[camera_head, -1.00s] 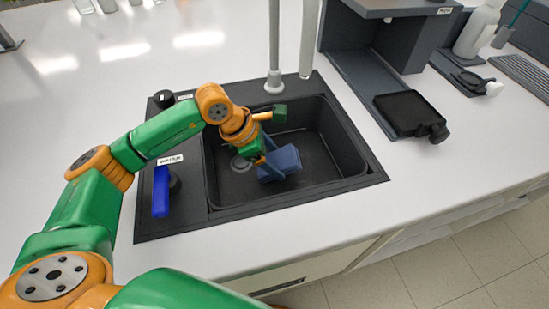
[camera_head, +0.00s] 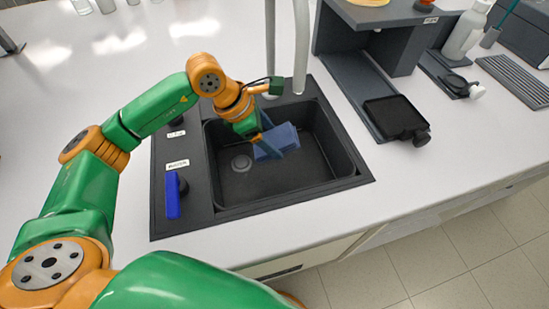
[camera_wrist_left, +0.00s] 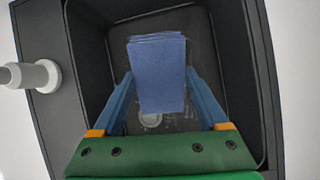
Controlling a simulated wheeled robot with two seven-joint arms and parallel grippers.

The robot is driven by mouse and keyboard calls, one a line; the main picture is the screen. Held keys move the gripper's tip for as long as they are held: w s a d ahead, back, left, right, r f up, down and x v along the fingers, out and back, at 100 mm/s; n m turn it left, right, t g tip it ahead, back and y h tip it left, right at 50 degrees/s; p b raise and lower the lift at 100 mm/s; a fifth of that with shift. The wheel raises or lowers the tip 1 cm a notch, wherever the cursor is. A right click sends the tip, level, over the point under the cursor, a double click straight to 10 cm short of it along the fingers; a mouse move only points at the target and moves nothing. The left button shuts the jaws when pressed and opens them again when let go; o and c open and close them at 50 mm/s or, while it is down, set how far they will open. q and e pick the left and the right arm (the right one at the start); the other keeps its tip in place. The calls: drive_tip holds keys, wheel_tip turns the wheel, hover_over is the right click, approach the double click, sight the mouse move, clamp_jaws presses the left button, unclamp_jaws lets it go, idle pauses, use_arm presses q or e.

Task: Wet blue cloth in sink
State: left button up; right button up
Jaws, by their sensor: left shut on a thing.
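The blue cloth (camera_head: 281,140) is a folded, thick stack inside the dark sink (camera_head: 335,178). My left gripper (camera_head: 268,146) is over the basin and shut on the cloth. In the left wrist view the cloth (camera_wrist_left: 158,75) sits between the two blue fingers of my left gripper (camera_wrist_left: 158,84), with the basin floor below. The grey tap pipe (camera_head: 301,45) rises behind the sink's back edge. No water stream shows. The blue lever (camera_head: 172,196) is on the sink's left ledge by a label. My right gripper is out of view.
The drain (camera_head: 241,162) is in the basin floor left of the cloth. A dark stand (camera_head: 365,50) and a black scale-like tray (camera_head: 397,117) are right of the sink. The white counter (camera_head: 420,180) in front of them is clear.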

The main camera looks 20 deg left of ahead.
sight(272, 141)
use_arm(q)
drive_tip(key=shift+r+p, duration=2.3)
drive_tip(key=shift+r, duration=1.4)
wheel_tip(272, 141, up, 4)
drive_tip(key=p, duration=0.2)
drive_tip(key=shift+f+p, duration=0.15)
drive_tip(key=shift+p, duration=0.2)
drive_tip(key=shift+r, duration=0.25)
drive_tip(key=shift+c, duration=0.6)
drive_tip(key=shift+w, duration=0.15)
drive_tip(key=shift+c, duration=0.7)
